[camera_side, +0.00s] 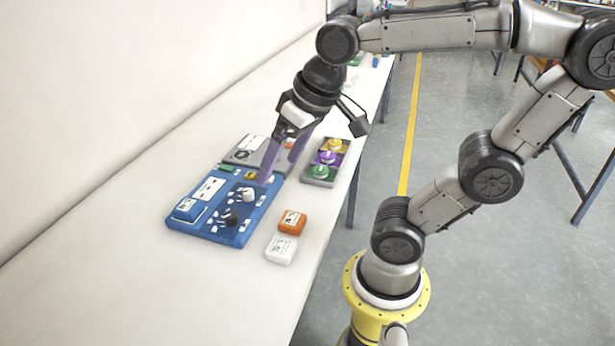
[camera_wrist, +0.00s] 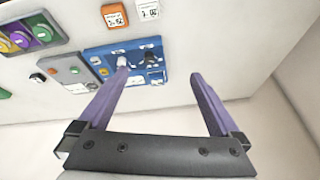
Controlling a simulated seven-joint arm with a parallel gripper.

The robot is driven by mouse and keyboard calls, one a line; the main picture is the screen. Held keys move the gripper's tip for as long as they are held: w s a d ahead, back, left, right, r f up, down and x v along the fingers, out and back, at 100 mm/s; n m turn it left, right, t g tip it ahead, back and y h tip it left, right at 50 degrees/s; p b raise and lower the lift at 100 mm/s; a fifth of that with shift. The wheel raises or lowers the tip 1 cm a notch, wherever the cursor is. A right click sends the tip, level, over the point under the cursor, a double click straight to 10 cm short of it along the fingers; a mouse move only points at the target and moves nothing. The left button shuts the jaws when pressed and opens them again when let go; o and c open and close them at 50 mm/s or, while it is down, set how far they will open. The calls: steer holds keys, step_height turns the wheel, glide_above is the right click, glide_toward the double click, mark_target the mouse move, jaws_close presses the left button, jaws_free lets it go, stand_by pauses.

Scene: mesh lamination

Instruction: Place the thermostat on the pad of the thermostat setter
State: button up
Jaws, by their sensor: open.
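A blue panel (camera_side: 226,230), which looks like the thermostat setter, lies flat on the white table. It carries a white knob (camera_side: 248,195) and a black knob (camera_side: 231,218). A small blue labelled box (camera_side: 187,208) sits at its left end. An orange labelled box (camera_side: 292,222) and a white labelled box (camera_side: 281,249) lie side by side on the table, right of the panel; I cannot tell which box is the thermostat. My gripper (camera_side: 279,170) is open and empty, fingers pointing down near the panel's far right end. The wrist view shows the panel (camera_wrist: 132,46) beyond my fingers (camera_wrist: 160,76).
A grey panel (camera_side: 240,146) lies behind the blue one. A grey box with yellow, purple and green round buttons (camera_side: 318,180) stands right of it. A wall runs along the table's left side. The table (camera_side: 130,270) is clear at the front.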

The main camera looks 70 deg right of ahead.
steer(key=s+f+n, duration=0.1)
steer(key=s+n, duration=0.1)
steer(key=s, duration=0.1)
steer(key=s+f, duration=0.1)
steer(key=shift+s+a+f+n+t, duration=0.15)
steer(key=shift+s+f+n+t, duration=0.15)
steer(key=shift+f+n+t, duration=0.1)
